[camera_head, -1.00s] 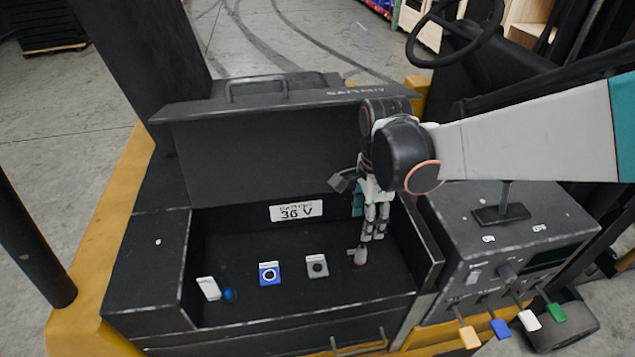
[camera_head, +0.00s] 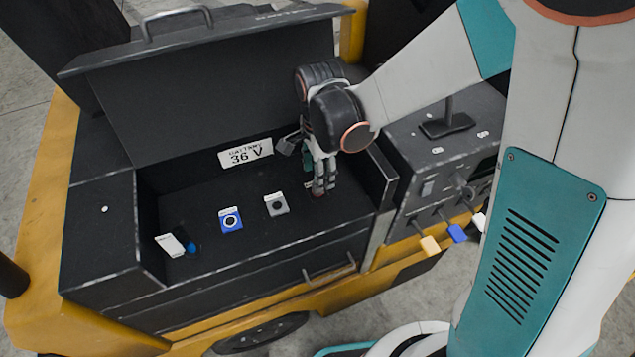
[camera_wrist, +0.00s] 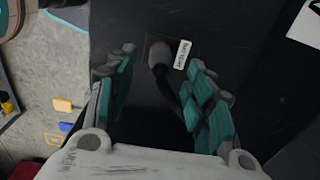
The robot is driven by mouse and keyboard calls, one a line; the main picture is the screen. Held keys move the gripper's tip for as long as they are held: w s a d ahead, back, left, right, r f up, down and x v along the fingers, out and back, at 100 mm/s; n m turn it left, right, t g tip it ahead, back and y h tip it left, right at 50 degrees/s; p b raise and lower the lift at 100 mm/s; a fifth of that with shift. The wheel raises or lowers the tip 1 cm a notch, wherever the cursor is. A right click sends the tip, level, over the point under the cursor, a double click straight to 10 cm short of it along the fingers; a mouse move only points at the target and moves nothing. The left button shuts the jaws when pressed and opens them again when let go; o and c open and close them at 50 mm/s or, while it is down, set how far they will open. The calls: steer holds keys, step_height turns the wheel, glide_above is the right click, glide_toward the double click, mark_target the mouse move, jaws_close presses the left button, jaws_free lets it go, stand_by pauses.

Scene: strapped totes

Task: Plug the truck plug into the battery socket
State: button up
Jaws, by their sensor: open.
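My gripper (camera_head: 322,190) is open and points down into the right end of the battery compartment. In the wrist view its two fingers (camera_wrist: 163,95) stand apart, on either side of a grey rounded plug-like piece with a dark cable (camera_wrist: 160,55). That piece lies toward the far end of the gap, beside a small white label whose text I cannot read. In the head view the fingers mostly hide it. A blue plate with a round socket (camera_head: 231,220) and a grey plate with a round socket (camera_head: 276,205) sit on the compartment floor to the left.
A white tag (camera_head: 170,245) with a blue piece beside it (camera_head: 190,248) is at the compartment's left end. The raised lid (camera_head: 210,95) stands behind, above a "36 V" sign (camera_head: 246,153). The right compartment wall and the lever console (camera_head: 435,165) are close to my gripper.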

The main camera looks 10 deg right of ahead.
steer(key=shift+a+f+b, duration=0.1)
steer(key=shift+f+b, duration=0.5)
steer(key=shift+f, duration=2.05)
jaws_close()
